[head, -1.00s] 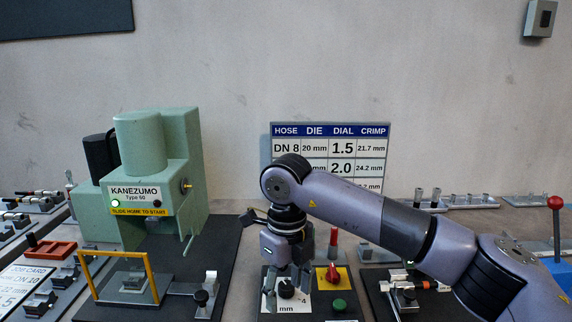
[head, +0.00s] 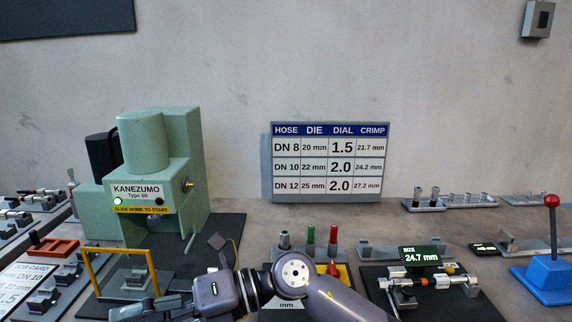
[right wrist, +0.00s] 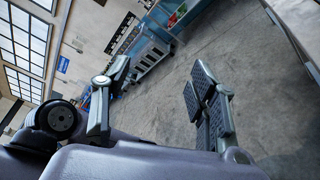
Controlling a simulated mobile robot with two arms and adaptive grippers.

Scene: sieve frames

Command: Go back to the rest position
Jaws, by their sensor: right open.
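My right gripper (head: 150,305) shows at the bottom of the head view, its fingers pointing left, in front of the green press's base. In the right wrist view the two dark-padded fingers (right wrist: 160,98) stand well apart with nothing between them, and open floor shows beyond. My right arm crosses the bottom middle of the head view and hides much of the dial panel (head: 345,272). My left gripper is not in view.
A green KANEZUMO press (head: 150,170) with a yellow frame (head: 152,275) stands left. A gauge display (head: 422,257) reads 24.7 mm. A blue lever stand (head: 545,280) with a red knob is at right. A hose chart (head: 330,165) stands behind.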

